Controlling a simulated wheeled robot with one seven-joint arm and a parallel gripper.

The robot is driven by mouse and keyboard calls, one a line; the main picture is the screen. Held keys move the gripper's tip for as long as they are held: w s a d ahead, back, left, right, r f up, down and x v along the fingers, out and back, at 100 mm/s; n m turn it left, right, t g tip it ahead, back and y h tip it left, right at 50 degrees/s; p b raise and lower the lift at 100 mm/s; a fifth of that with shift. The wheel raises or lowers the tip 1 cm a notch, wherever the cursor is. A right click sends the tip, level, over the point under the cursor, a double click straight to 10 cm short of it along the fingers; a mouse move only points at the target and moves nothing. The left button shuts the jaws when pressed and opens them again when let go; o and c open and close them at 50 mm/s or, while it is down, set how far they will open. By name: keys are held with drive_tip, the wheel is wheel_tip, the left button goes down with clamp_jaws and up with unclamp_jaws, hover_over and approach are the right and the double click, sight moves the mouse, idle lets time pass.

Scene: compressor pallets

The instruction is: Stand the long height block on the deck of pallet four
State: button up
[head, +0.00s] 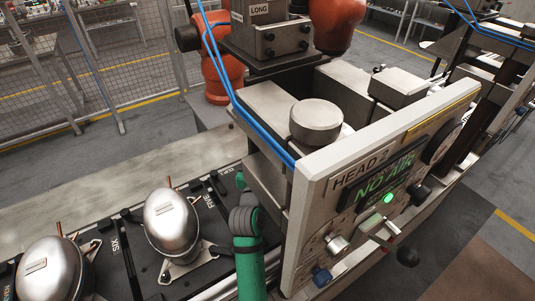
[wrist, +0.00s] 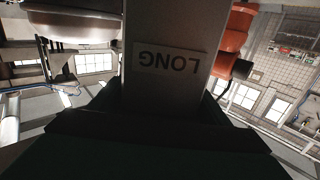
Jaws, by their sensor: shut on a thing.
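In the wrist view my gripper (wrist: 165,108) is shut on the long height block (wrist: 166,28), a flat-sided grey piece whose LONG label shows upside down. The block runs up out of the picture, so its far end is hidden. My gripper is not visible in the head view. Dark pallets (head: 120,272) carry silver compressors (head: 171,221) at the lower left. No number four is readable on them.
The HEAD 2 panel (head: 325,215) and its steel machine fill the middle and right of the head view. Blue hoses (head: 253,128) run over it. An orange robot (head: 221,70) stands behind, by a wire fence (head: 115,45). Another silver vessel (wrist: 70,30) shows in the wrist view.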

drive_tip(key=f, duration=0.1)
drive_tip(key=a+f, duration=0.1)
drive_tip(key=w, duration=0.1)
drive_tip(key=shift+a+f, duration=0.25)
drive_tip(key=shift+f, duration=0.15)
drive_tip(key=shift+d+f, duration=0.15)
drive_tip(key=shift+d, duration=0.45)
drive_tip(key=o, duration=2.1)
drive_tip(key=shift+a+f, duration=0.15)
drive_tip(key=shift+f, duration=0.15)
